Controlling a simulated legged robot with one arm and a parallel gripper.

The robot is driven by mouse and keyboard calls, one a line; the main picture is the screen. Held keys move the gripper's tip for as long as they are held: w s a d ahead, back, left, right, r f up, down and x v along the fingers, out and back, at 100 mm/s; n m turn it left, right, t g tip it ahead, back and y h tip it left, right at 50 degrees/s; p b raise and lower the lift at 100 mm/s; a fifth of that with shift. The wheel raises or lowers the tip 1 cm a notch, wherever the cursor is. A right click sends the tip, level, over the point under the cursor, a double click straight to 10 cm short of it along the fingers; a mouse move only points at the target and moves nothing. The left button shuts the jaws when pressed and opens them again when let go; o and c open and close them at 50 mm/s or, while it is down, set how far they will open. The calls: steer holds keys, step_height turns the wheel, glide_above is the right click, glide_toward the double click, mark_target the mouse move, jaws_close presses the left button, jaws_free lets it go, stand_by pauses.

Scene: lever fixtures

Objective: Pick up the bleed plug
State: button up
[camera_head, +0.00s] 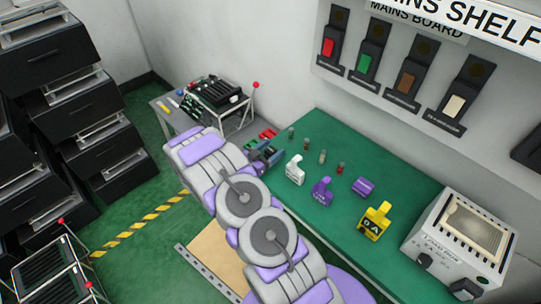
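No label that I can read marks a bleed plug. A short purple cylinder-like piece (363,187) lies on the green bench top (330,140). A purple lever-like piece (321,192) stands to its left, and a white one (295,171) stands further left. A yellow piece marked "0A" (375,222) stands to the right. Several small thin cylinders, one of them red (340,168), stand behind these. My arm crosses the middle of the view, left of these pieces.
A white box-shaped device (460,245) stands at the bench's right end. Red and dark items (266,135) lie near its left end. A wall board above holds several coloured switches (365,62). A cart with a rack (210,95) stands at the back left.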

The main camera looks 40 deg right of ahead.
steer(key=c, duration=1.1)
steer(key=shift+o, duration=0.2)
steer(key=shift+r, duration=0.1)
